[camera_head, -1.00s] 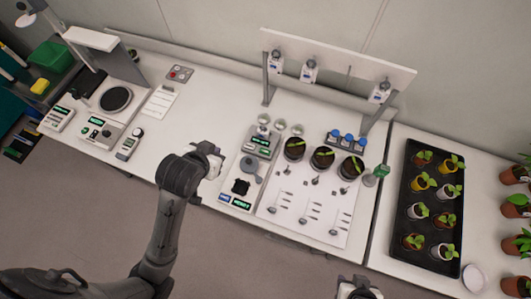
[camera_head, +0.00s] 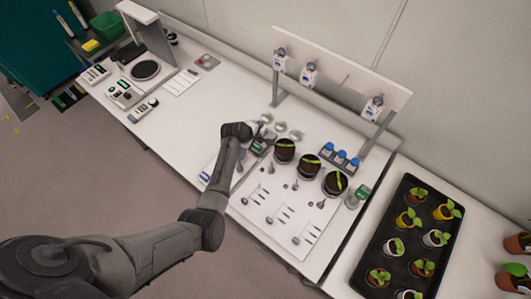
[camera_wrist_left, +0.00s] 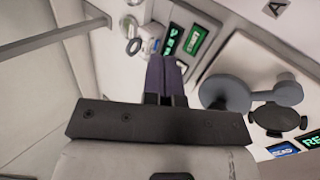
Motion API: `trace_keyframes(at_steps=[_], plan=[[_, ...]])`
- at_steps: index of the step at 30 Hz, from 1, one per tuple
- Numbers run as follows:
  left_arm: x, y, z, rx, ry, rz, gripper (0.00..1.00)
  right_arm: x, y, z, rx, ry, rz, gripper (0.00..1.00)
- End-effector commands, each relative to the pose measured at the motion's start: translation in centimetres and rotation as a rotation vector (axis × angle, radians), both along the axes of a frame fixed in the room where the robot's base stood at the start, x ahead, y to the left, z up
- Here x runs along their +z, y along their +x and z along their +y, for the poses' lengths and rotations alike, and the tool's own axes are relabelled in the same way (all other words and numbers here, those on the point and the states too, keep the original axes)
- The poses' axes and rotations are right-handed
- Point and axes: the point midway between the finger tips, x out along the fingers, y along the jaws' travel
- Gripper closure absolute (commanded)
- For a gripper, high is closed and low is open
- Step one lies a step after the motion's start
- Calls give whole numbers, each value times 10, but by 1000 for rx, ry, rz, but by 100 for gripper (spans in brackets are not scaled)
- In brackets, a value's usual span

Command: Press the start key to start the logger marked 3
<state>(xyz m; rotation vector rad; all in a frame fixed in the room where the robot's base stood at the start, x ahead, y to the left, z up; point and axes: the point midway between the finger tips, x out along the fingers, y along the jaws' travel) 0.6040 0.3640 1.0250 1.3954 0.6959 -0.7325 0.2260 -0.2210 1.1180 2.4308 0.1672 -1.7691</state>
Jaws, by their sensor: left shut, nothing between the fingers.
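My left gripper (camera_wrist_left: 166,68) is shut and empty in the left wrist view, its dark fingers close together. Its tips are beside a small green panel lettered START (camera_wrist_left: 195,40) and a second green panel (camera_wrist_left: 172,38). I cannot tell whether the tips touch anything. In the head view my left wrist is over the left side of a small grey device with a green display (camera_head: 257,146), hiding part of it. No mark 3 is readable in either view. My right gripper is out of view.
A device with a blue key lettered READ (camera_wrist_left: 283,150) sits beside grey round parts (camera_wrist_left: 228,93). Pots of soil (camera_head: 284,151), blue-capped bottles (camera_head: 341,157) and a shelf rack (camera_head: 340,72) stand to the right. A seedling tray (camera_head: 400,207) is farther right.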

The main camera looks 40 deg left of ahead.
Motion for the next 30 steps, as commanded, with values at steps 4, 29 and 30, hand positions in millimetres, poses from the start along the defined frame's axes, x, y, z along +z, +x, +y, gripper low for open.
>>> trace_keyframes(at_steps=[4, 29, 30], plan=[[-6, 7, 2, 239, -156, -49, 100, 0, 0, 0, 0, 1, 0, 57], [5, 18, 11, 649, -467, -141, 100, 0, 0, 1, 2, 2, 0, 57], [5, 18, 11, 649, -467, -141, 100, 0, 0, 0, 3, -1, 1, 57]])
